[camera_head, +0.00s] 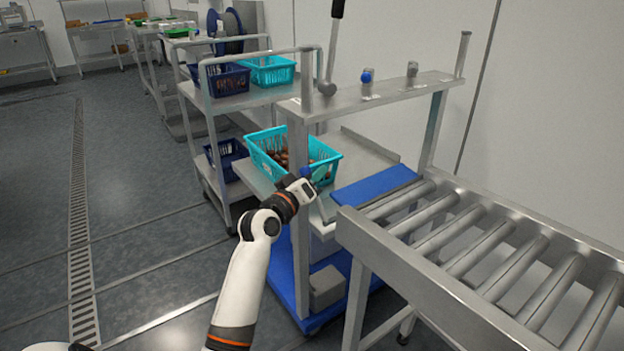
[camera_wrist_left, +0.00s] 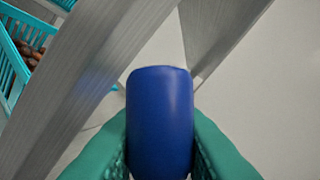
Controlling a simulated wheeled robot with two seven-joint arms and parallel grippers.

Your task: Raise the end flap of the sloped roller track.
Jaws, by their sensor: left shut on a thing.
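The roller track (camera_head: 470,240) runs from the right edge toward the middle of the head view, its metal rollers set between grey side rails. A flat blue panel (camera_head: 375,187) lies at its far left end; I cannot tell for sure whether this is the end flap. My left gripper (camera_head: 318,178) is beside a frame post, left of the blue panel. In the left wrist view its green fingers are shut around a blue cylindrical knob (camera_wrist_left: 160,120). What the knob is attached to is hidden. My right gripper is not in view.
A turquoise crate of dates (camera_head: 262,152) stands on a metal shelf just behind my left gripper. A grey upright post (camera_head: 299,230) is close to it. An overhead bar (camera_head: 400,92) carries a black-handled lever (camera_head: 331,50) and a blue knob (camera_head: 367,77). Floor at left is clear.

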